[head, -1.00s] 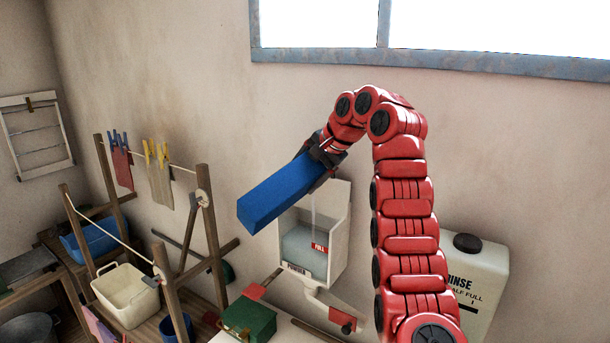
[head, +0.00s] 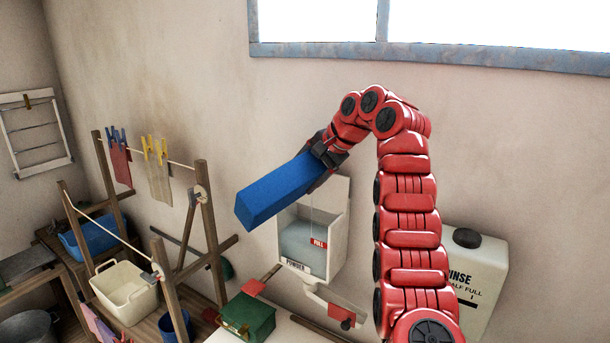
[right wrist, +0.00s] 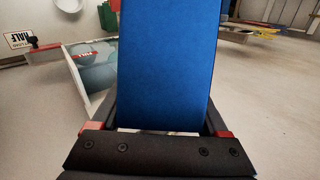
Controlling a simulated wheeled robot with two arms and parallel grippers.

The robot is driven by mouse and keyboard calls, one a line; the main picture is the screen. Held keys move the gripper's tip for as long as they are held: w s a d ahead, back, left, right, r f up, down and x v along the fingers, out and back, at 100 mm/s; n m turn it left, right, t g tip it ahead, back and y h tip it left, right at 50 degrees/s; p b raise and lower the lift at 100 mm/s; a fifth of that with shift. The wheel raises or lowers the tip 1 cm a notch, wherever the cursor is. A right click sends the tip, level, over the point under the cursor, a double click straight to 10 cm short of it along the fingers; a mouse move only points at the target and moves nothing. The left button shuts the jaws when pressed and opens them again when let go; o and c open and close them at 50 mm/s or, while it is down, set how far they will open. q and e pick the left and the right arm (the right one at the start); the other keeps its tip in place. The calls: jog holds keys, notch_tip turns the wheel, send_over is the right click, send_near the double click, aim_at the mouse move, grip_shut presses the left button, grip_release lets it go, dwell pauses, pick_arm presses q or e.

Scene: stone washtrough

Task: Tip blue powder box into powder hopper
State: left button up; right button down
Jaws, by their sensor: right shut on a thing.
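The blue powder box (head: 275,192) is held in the air by my right gripper (head: 325,155), which is shut on its upper right end. The box is tilted, its far end pointing down and to the left. It also fills the middle of the right wrist view (right wrist: 168,65). The white powder hopper (head: 333,215) is on the wall below and behind the box, with a "POWDER" label and a red "FULL" tag. Pale blue powder (head: 305,238) shows inside it. The box hides part of its upper left. My left gripper is not in view.
A white "RINSE" container (head: 478,285) stands to the right behind my right arm. A green box (head: 247,318) sits below the hopper. A wooden drying frame (head: 208,235) with pegged cloths, a cream basket (head: 125,292) and a blue tub (head: 90,240) are at left.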

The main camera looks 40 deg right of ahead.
jog(key=shift+f, duration=0.15)
dwell(0.5)
jog(key=shift+d+f+y+b, duration=0.2)
jog(key=shift+f+y+b, duration=0.2)
jog(key=shift+f, duration=0.1)
jog(key=shift+f, duration=0.2)
dwell(1.2)
jog(key=shift+d+f+m+y, duration=0.2)
jog(key=shift+f+m+y, duration=0.25)
jog(key=shift+f, duration=0.25)
jog(key=shift+f+y, duration=0.1)
jog(key=shift+y, duration=0.15)
dwell(1.0)
jog(key=shift+d+f+p, duration=0.2)
jog(key=shift+f+p, duration=0.1)
jog(key=shift+p, duration=0.35)
jog(key=shift+f+y, duration=0.2)
jog(key=shift+y, duration=0.1)
